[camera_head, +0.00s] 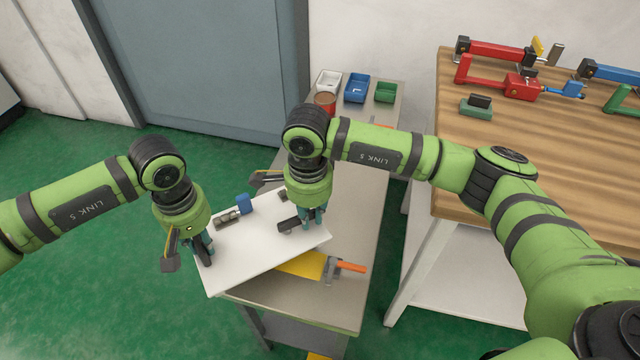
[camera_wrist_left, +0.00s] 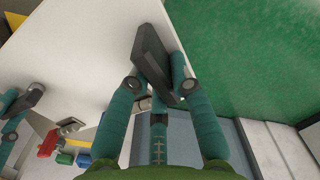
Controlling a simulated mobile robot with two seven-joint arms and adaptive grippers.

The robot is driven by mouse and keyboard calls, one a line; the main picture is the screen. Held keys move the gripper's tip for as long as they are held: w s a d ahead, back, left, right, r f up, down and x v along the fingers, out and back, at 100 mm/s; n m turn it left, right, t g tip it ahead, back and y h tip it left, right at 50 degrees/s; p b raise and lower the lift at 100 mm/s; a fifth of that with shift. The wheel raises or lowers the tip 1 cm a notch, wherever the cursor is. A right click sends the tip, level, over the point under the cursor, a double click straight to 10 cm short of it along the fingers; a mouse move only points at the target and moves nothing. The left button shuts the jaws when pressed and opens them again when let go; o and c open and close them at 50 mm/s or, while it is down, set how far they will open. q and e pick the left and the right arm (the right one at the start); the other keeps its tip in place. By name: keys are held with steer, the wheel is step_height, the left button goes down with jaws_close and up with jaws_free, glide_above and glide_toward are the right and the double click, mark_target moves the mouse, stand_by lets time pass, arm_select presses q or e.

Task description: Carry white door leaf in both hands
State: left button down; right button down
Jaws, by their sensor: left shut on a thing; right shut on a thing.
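The white door leaf (camera_head: 262,254) is a flat pale panel above the near end of the narrow cart, jutting past its left edge. It also fills the upper left of the left wrist view (camera_wrist_left: 85,50). My left gripper (camera_head: 204,252) is shut on the leaf at its left edge; a dark bar crosses between its teal fingers (camera_wrist_left: 155,75) in the wrist view. My right gripper (camera_head: 303,222) is shut on the leaf near its right edge. The arms hide part of the leaf. I cannot tell whether the leaf touches the cart.
The cart (camera_head: 352,215) carries white, blue (camera_head: 356,87) and green bins and a red can at its far end. A yellow tool with an orange handle (camera_head: 350,267) lies partly under the leaf. A wooden bench (camera_head: 500,140) with clamps stands right. Green floor is open at left.

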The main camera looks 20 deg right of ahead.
steer(key=shift+f, duration=0.1)
